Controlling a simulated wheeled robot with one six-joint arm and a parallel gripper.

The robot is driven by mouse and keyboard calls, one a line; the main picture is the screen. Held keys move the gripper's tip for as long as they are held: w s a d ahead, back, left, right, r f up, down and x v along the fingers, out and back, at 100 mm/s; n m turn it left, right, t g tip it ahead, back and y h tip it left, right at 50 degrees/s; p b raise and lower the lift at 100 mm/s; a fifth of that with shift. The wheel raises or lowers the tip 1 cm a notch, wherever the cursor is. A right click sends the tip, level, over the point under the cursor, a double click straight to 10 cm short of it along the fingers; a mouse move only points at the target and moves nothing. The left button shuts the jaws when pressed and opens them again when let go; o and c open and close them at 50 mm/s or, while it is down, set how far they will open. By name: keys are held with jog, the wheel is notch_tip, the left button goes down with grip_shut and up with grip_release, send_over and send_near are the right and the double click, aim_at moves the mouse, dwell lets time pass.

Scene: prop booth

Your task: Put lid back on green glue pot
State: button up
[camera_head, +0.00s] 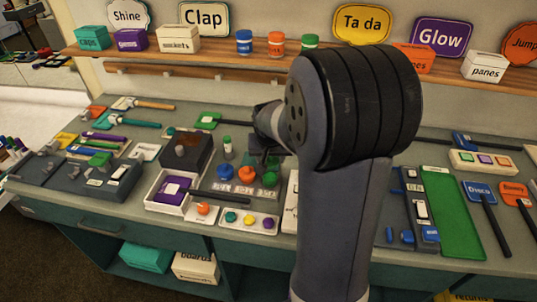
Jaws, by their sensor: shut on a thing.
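My gripper (264,158) is low over the middle of the workbench, partly hidden by my own arm. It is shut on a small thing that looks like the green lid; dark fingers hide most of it. The green glue pot (270,180) stands just under and slightly right of the fingers, in a row with a blue pot (225,173) and an orange pot (246,175). Small white labels lie in front of the row. Whether the held piece touches the green pot cannot be told from this view.
A green-capped tube (228,147) stands left of my gripper. A palette with colored dots (247,222) lies in front. Jars stand on the shelf (210,53) behind.

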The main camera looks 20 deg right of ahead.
jog(key=shift+f+b, duration=1.95)
jog(key=shift+f, duration=0.8)
jog(key=shift+f+b, duration=0.15)
jog(key=shift+b, duration=0.35)
dwell(0.4)
jog(key=o, duration=1.5)
jog(key=shift+r+p, duration=2.55)
jog(key=shift+r, duration=1)
jog(key=shift+c, duration=0.4)
